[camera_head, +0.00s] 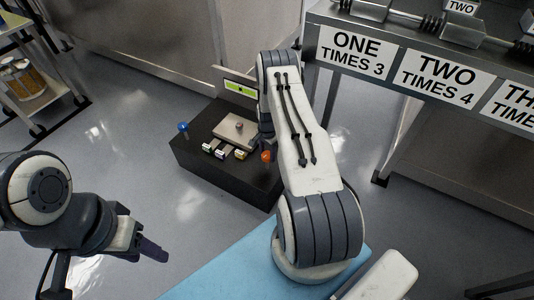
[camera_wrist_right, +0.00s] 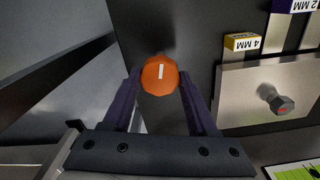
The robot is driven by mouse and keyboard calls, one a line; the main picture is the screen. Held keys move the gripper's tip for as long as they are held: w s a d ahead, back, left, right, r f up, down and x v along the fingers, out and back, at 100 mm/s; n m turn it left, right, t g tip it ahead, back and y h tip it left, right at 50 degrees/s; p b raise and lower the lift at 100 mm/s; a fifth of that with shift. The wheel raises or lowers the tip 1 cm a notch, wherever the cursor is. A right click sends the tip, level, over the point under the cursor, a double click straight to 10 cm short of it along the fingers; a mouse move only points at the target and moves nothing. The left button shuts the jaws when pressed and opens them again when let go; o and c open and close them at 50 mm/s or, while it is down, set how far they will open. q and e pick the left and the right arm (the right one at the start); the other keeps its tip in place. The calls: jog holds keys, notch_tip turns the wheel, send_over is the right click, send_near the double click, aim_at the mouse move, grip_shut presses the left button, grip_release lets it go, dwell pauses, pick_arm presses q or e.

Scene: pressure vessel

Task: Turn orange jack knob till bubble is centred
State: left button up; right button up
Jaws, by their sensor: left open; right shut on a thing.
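The orange jack knob (camera_head: 266,156) sits at the right side of the black block's top, partly hidden by my right arm in the head view. In the right wrist view the round orange knob (camera_wrist_right: 160,76) has a white line mark standing nearly upright. My right gripper (camera_wrist_right: 160,84) has its two dark fingers on either side of the knob, shut on it. The green level vial (camera_head: 240,88) stands at the block's back; its bubble is too small to make out. The vial's corner (camera_wrist_right: 296,171) is cut off in the wrist view. My left gripper (camera_head: 152,250) is open and empty, away from the block.
The black block (camera_head: 205,172) also carries a blue knob (camera_head: 183,127), a metal plate (camera_head: 236,129) and small labelled blocks (camera_head: 222,151). A yellow block marked 4 MM (camera_wrist_right: 242,42) is near the orange knob. A labelled rack (camera_head: 400,70) stands at right.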

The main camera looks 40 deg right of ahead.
dwell(0.4)
jog(key=o, duration=1.4)
jog(key=shift+c, duration=0.2)
notch_tip(320, 180, up, 10)
jog(key=p, duration=0.3)
jog(key=shift+r, duration=0.25)
